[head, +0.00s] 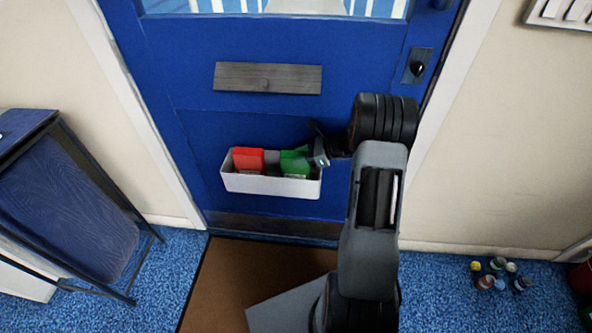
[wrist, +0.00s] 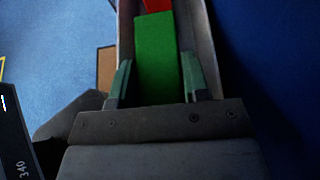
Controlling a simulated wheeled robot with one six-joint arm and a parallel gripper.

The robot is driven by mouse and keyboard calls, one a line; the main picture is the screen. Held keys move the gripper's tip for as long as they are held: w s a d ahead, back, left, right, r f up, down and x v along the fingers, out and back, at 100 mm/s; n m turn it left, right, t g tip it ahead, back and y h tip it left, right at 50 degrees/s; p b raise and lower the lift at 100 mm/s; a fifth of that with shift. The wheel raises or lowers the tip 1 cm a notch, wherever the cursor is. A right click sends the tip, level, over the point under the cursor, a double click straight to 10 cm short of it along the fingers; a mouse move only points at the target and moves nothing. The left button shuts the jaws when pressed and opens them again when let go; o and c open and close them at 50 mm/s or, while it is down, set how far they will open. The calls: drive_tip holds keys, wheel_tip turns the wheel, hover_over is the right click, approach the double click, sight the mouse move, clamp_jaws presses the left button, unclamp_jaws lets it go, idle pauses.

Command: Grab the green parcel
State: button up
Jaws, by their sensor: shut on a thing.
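The green parcel (head: 294,163) stands in the right part of a white open box (head: 270,185) against the blue door. In the wrist view the green parcel (wrist: 157,60) lies between the two fingers of my gripper (wrist: 152,85). My gripper (head: 318,150) reaches in from the right in the head view and is shut on the green parcel. The parcel's lower part is hidden by the box's front wall. A red parcel (head: 248,160) stands in the left part of the same box, and its edge shows beyond the green one in the wrist view (wrist: 158,5).
The blue door (head: 190,120) has a grey mail slot (head: 268,78) above the box and a dark knob (head: 417,68) at right. A dark blue chair-like piece (head: 70,210) stands at left. Several small bottles (head: 497,272) are on the blue carpet at right.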

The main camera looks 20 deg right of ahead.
clamp_jaws()
